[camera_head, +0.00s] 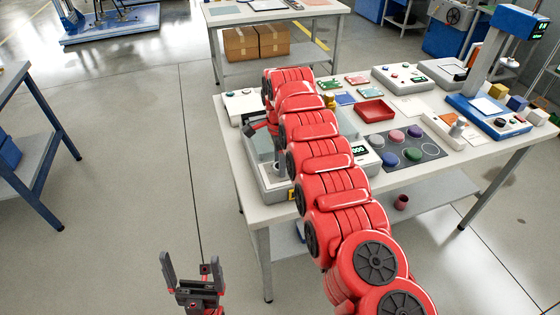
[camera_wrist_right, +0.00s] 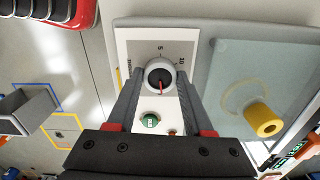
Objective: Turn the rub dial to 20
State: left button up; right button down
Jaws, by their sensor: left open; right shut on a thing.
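In the right wrist view the rub dial (camera_wrist_right: 160,66) is a round pale knob with a dark face and a red pointer line, on a white panel (camera_wrist_right: 128,42) with printed scale marks. My right gripper (camera_wrist_right: 160,82) is shut on the dial, one grey finger on each side. In the head view my red right arm covers much of the grey machine (camera_head: 252,178), and the dial cannot be made out. My left gripper (camera_head: 186,268) is open and empty, low over the floor left of the table.
A green button (camera_wrist_right: 150,120) sits near the dial, between the fingers. A yellow cylinder (camera_wrist_right: 264,118) stands on the machine's glassy plate (camera_wrist_right: 228,75). The white table (camera_head: 440,178) also holds a red tray (camera_head: 374,111), a mat with coloured discs (camera_head: 430,152) and a blue instrument (camera_head: 489,116).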

jog(key=shift+m, duration=0.5)
dwell(0.3)
jog(key=shift+c, duration=1.5)
grip_release()
jog(key=shift+r, duration=0.1)
